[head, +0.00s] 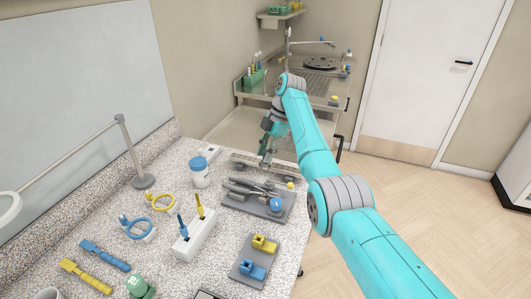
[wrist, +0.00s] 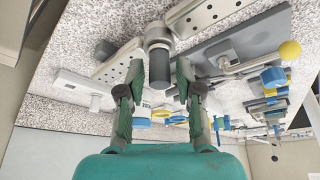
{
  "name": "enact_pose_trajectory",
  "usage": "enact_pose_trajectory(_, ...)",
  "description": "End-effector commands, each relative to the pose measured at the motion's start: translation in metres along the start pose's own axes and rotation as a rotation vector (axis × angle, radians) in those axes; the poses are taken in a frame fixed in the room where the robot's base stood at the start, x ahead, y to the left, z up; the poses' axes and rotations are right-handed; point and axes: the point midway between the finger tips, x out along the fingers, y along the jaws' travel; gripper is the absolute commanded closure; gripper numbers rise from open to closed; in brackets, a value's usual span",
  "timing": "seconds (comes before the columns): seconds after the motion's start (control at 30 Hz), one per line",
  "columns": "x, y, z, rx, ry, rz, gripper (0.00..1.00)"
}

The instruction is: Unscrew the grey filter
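The grey filter (wrist: 160,68), a dark grey cylinder, is in the wrist view, joined to a pale metal collar (wrist: 157,33) on a perforated metal bar (wrist: 118,62). My gripper (wrist: 160,75) has its two green fingers apart, one on each side of the filter. A gap shows between the filter and each finger, so it is not gripped. In the head view my gripper (head: 266,152) is over the far edge of the speckled counter, by the bar (head: 240,159). I cannot make out the filter there.
A grey tray (head: 235,204) with metal tools lies just in front of my gripper. A white jar with a blue lid (head: 199,172) stands to its left. A white block (head: 195,236) holds blue and yellow tools. A steel cart (head: 270,125) stands behind; floor is clear at right.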

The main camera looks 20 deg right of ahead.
Motion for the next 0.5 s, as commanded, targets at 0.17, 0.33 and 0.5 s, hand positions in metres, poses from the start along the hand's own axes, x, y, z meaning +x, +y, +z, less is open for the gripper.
enact_pose_trajectory(0.17,0.0008,-0.0001,0.0004,0.136,-0.001,0.057,0.65)
enact_pose_trajectory(0.33,-0.0001,0.0003,0.0000,0.191,-0.001,0.081,0.65)
enact_pose_trajectory(0.5,0.0011,-0.0002,0.0003,0.327,-0.001,0.136,0.65)
